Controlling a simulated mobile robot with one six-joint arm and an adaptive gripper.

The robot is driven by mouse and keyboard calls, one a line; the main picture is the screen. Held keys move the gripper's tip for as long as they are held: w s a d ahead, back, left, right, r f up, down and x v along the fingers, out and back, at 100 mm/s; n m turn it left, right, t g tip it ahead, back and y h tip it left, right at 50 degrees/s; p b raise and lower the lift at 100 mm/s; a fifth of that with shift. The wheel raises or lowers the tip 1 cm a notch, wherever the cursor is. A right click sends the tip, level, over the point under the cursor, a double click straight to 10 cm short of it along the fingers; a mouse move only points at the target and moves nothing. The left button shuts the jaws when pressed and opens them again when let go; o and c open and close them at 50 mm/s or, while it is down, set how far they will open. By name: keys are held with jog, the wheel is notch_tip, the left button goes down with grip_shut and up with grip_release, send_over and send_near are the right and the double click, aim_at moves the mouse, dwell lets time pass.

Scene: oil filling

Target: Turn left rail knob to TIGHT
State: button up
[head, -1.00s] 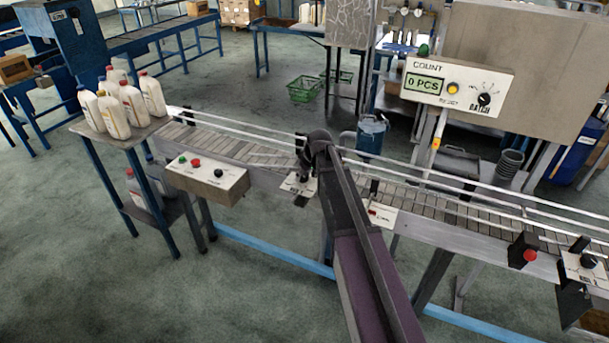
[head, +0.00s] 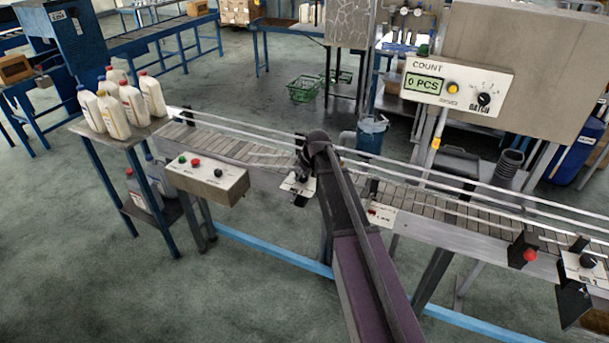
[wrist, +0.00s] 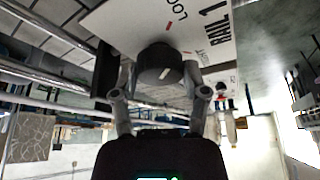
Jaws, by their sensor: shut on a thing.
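The left rail knob (wrist: 160,66) is a black round knob with a white mark on its face. It stands on a white panel (wrist: 120,25) lettered "RAIL 1", which appears upside down in the wrist view. "LOO..." and red tick marks show beside the knob, and the other label is partly hidden. My gripper (wrist: 160,82) is shut on the knob, one finger at each side. In the head view, my gripper (head: 303,168) is at the small white rail panel (head: 297,187) on the conveyor's front side; the knob is hidden there.
The conveyor (head: 230,148) runs behind my gripper, with guide rails along it. A control box (head: 208,178) with buttons is to the left. Milk bottles (head: 115,105) stand on a side table. A red button (head: 529,255) and another knob panel (head: 585,268) are to the right.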

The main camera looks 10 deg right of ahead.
jog(key=m, duration=0.2)
jog(key=m+h, duration=0.1)
jog(key=m, duration=0.1)
jog(key=shift+s+a+h, duration=0.1)
jog(key=shift+a+h, duration=0.05)
jog(key=shift+h, duration=0.15)
jog(key=m+h, duration=0.1)
jog(key=m, duration=0.3)
jog(key=shift+h, duration=0.3)
jog(key=m, duration=0.2)
jog(key=m+h, duration=0.1)
jog(key=m, duration=0.1)
jog(key=shift+m+g+h, duration=0.3)
jog(key=shift+m, duration=0.1)
jog(key=m+g+h, duration=0.1)
jog(key=m, duration=0.3)
jog(key=o, duration=1.1)
jog(key=shift+o, duration=0.2)
jog(key=shift+w+r, duration=0.1)
jog(key=shift+w, duration=0.1)
